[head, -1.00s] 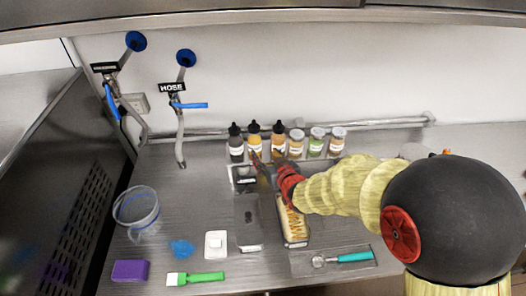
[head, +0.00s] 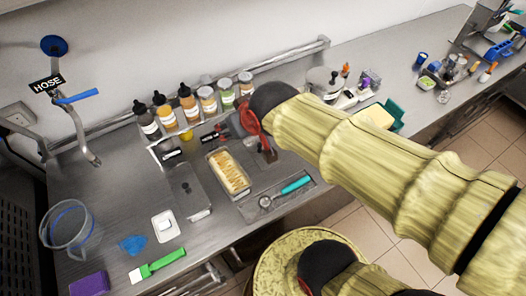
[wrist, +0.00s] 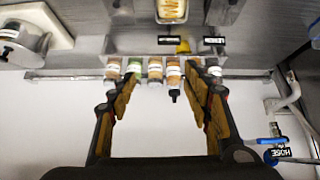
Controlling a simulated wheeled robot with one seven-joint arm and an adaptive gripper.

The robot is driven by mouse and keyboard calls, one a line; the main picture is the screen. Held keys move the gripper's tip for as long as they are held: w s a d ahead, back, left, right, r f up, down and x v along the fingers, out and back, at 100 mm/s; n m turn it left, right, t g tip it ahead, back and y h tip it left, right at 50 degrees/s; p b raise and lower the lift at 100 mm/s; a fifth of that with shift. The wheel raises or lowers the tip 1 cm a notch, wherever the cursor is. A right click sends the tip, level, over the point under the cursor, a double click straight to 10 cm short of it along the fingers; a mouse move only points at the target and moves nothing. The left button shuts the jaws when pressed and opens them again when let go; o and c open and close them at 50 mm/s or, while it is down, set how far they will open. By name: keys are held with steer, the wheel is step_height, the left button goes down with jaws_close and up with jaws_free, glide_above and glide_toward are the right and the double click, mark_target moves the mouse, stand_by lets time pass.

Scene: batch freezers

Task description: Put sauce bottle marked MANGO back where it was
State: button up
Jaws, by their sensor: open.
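Three squeeze bottles with dark pointed caps stand upright in the row at the wall: a dark bottle (head: 148,122), a yellow-orange bottle (head: 166,115) and an amber bottle (head: 188,104). Their labels are too small to read, so I cannot tell which is marked MANGO. In the wrist view the row appears upside down, with the amber bottle (wrist: 174,76) between my fingers. My gripper (head: 238,146) is open and empty, in front of the row. In the wrist view its spread fingers (wrist: 160,78) partly cover the row, hiding part of the yellow-orange bottle.
Several lidded jars (head: 227,94) continue the row to the right. A small yellow item (head: 186,135) and black labels lie in front. A filled pan (head: 229,173), a grey metal pan (head: 187,192) and a teal-handled scoop (head: 288,190) are nearer. A rail runs behind the bottles.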

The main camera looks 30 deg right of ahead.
steer(key=s+r+g, duration=0.1)
steer(key=s+g, duration=0.1)
steer(key=s, duration=1)
steer(key=shift+d+r+m, duration=0.25)
steer(key=shift+d+m, duration=0.05)
steer(key=shift+d, duration=0.15)
step_height(320, 180, down, 6)
steer(key=b, duration=0.6)
